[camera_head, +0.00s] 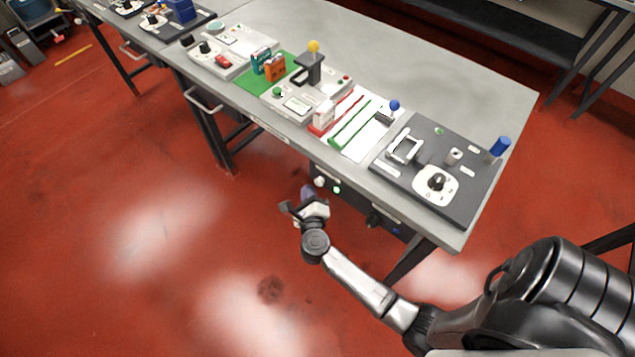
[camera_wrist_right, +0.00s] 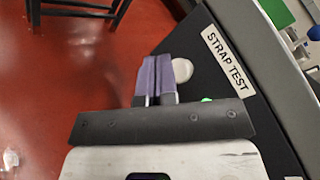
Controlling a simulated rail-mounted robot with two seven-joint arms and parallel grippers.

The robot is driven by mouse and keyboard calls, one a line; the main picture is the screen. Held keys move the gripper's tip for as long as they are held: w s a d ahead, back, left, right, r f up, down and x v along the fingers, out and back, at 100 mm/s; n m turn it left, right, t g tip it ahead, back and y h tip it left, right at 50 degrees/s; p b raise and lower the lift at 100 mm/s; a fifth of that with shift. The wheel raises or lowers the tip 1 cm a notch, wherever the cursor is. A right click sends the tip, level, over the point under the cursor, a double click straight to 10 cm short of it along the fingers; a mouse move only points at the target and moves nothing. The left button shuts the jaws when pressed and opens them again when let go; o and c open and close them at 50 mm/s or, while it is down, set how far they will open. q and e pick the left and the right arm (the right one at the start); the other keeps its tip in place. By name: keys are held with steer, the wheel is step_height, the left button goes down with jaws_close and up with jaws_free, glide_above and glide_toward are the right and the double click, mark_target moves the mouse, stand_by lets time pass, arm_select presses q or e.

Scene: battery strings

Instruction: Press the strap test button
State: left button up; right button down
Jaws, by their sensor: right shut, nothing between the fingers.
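The strap test button (camera_wrist_right: 182,70) is a round white knob on a dark panel under the table edge. The label "STRAP TEST" (camera_wrist_right: 228,60) is beside it. The button also shows in the head view (camera_head: 320,182), just left of a lit green lamp (camera_head: 337,189). My right gripper (camera_head: 306,190) is shut and empty, in front of the panel's left end. In the right wrist view its purple fingers (camera_wrist_right: 156,65) lie just left of the button and hide its left edge. I cannot tell whether they touch it. My left gripper is not in view.
The grey table (camera_head: 445,235) stands above the panel and carries several test fixtures. A dark board (camera_head: 470,200) with a dial lies near its right end. A black knob (camera_head: 374,220) is farther right on the panel. The red floor in front is clear.

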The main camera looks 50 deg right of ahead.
steer(key=shift+s+a, duration=0.1)
steer(key=shift+a, duration=2.4)
